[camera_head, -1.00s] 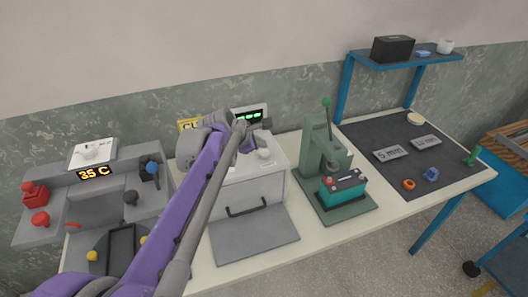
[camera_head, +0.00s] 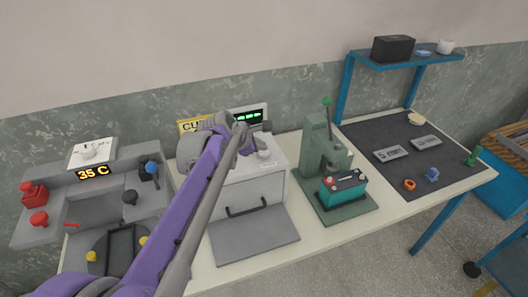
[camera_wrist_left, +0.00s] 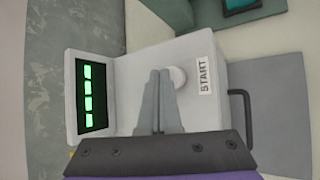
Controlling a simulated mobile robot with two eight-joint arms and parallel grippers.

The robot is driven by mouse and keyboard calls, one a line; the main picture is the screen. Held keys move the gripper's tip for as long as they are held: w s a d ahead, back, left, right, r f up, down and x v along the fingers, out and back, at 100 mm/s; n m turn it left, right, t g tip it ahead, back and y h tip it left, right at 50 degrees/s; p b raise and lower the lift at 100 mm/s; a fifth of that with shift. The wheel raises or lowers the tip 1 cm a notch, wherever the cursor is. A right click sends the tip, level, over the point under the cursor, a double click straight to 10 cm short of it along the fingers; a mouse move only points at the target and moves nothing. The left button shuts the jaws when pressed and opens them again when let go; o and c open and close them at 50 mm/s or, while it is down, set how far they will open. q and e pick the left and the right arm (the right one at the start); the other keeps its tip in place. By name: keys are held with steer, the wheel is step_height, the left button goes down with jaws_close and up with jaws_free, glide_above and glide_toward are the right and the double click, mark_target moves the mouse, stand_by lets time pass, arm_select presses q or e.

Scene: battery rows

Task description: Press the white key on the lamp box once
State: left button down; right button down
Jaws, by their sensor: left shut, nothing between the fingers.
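The lamp box (camera_head: 272,188) is a pale grey box with a dark handle and a green-lit display (camera_head: 250,118) at its back. Its round white key (camera_head: 264,155) sits on the top, beside a START label that reads in the left wrist view (camera_wrist_left: 204,76). In that view the white key (camera_wrist_left: 178,77) shows just right of my left fingertips. My left gripper (camera_wrist_left: 160,73) is shut and empty, over the box top; I cannot tell whether it touches the key. In the head view my left arm hides part of the box. My right gripper is not in view.
A green press (camera_head: 322,150) with a teal battery (camera_head: 343,187) stands right of the box. A grey console (camera_head: 150,195) showing 35 C is at the left. A dark mat (camera_head: 390,135) with small parts lies at the right. A grey plate (camera_head: 255,236) lies before the box.

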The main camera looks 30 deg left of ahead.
mark_target(261, 154)
arm_select(q)
steer(key=shift+f, duration=0.45)
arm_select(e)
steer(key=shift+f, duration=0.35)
arm_select(q)
steer(key=shift+r, duration=0.15)
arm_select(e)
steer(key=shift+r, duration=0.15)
arm_select(q)
steer(key=shift+r+p, duration=0.4)
steer(key=shift+r, duration=0.4)
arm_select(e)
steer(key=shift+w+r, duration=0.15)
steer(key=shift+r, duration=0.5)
